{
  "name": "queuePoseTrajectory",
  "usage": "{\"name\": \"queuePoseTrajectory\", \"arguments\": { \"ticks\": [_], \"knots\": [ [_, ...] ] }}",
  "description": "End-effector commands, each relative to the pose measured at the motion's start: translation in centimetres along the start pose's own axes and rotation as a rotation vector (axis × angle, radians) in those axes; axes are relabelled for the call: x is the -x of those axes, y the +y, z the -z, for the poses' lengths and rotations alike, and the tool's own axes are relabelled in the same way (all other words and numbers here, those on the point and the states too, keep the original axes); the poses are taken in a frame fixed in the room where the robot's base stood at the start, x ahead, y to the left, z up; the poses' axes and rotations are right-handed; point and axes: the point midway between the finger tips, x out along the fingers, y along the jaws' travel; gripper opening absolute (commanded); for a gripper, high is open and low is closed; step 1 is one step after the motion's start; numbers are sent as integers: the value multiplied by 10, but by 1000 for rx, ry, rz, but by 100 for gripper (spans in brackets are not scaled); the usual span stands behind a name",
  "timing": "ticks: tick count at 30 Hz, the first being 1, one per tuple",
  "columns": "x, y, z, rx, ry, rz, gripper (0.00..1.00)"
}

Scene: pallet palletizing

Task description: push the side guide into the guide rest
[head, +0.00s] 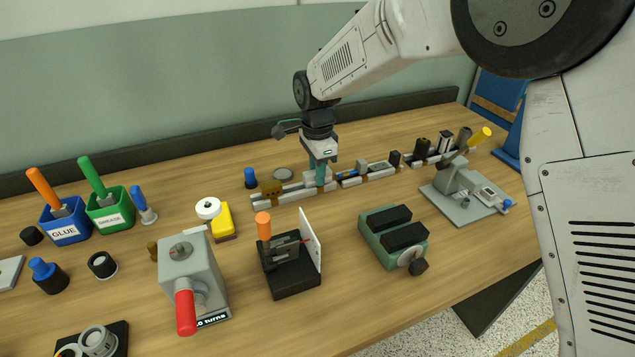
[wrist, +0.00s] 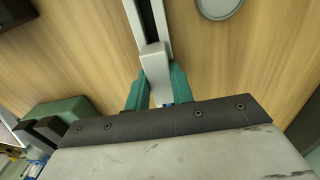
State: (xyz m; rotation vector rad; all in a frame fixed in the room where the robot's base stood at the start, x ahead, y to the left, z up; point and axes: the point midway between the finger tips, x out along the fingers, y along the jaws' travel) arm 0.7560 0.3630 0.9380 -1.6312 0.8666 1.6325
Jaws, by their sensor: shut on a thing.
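My gripper (head: 319,182) points down at the row of fixtures along the back of the table. In the wrist view its two teal fingers (wrist: 158,92) are shut on a pale grey block (wrist: 154,62), which seems to be the side guide. A grey rail with a dark slot (wrist: 142,14) runs away from the block; it may be the guide rest. In the head view a light grey rail (head: 290,194) lies under and left of the gripper. The fingers hide the contact, so I cannot tell how far the block is seated.
A brown block (head: 271,188) stands left of my gripper, and more rail pieces (head: 352,181) continue right. A green vise (head: 392,232), a black fixture with a white plate (head: 290,272) and a grey crank box (head: 190,275) stand in front. A grey disc (head: 283,173) lies behind.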

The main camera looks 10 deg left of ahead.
Motion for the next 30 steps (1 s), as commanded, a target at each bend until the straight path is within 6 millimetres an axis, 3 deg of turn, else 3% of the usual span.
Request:
{"name": "queuePoseTrajectory", "arguments": {
  "ticks": [9,10,12,22,30],
  "knots": [
    [-2,0,0,0,0,-1,1],
    [-2,0,0,0,0,-1,29],
    [-2,0,0,0,0,0,48],
    [2,0,0,0,0,1,49],
    [43,-1,0,0,0,4,49]
  ]
}}
